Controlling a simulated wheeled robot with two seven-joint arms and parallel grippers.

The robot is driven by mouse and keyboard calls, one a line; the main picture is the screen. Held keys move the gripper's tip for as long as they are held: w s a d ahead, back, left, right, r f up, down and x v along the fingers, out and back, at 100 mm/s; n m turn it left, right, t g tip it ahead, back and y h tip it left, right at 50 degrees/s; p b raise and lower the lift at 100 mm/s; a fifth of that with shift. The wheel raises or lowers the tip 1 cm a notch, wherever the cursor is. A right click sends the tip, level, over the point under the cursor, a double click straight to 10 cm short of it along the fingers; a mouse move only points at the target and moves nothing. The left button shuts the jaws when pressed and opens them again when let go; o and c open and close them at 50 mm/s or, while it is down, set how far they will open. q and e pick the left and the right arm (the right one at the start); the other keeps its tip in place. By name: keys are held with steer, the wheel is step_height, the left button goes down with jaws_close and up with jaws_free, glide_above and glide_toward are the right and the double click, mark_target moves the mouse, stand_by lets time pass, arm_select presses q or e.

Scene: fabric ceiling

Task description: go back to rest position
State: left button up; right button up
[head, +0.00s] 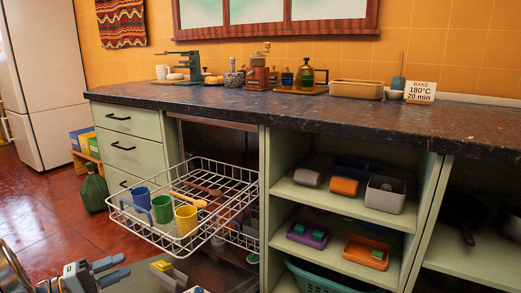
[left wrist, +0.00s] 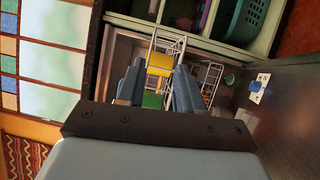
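My left gripper (head: 118,268) is low at the bottom left of the head view, in front of and below the pulled-out wire rack. Its two fingers are apart with nothing between them. In the left wrist view the blue-grey fingers (left wrist: 158,88) also stand apart, with the rack and yellow and green items beyond them. My right gripper is in neither view.
The white wire rack (head: 150,237) juts out from under the counter (head: 300,108), holding a yellow cup (head: 186,219), a blue mug (head: 162,208) and wooden spoons. The dishwasher door (left wrist: 285,125) is open. Open shelves (head: 340,203) stand to the right. A green jug (head: 93,189) stands on the floor at left.

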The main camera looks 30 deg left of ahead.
arm_select(q)
steer(key=w+d+f+g+h+p, duration=0.1)
steer(key=w+d+f+g, duration=0.45)
steer(key=d+f, duration=0.5)
steer(key=s+d+f+m+g+y+p, duration=0.1)
steer(key=d+f+m+g+y, duration=0.1)
steer(key=d+f, duration=0.4)
steer(key=s+d+f+m+g+y+p, duration=0.2)
steer(key=d+f+m+g, duration=0.2)
steer(key=d, duration=1.2)
steer(key=s+d+f+m+g+y+p, duration=0.1)
steer(key=d+f+m+g, duration=0.3)
steer(key=d+f, duration=0.5)
steer(key=d+y, duration=0.1)
steer(key=d, duration=0.1)
steer(key=shift+s+d+f+m, duration=0.3)
steer(key=shift+s+m, duration=0.1)
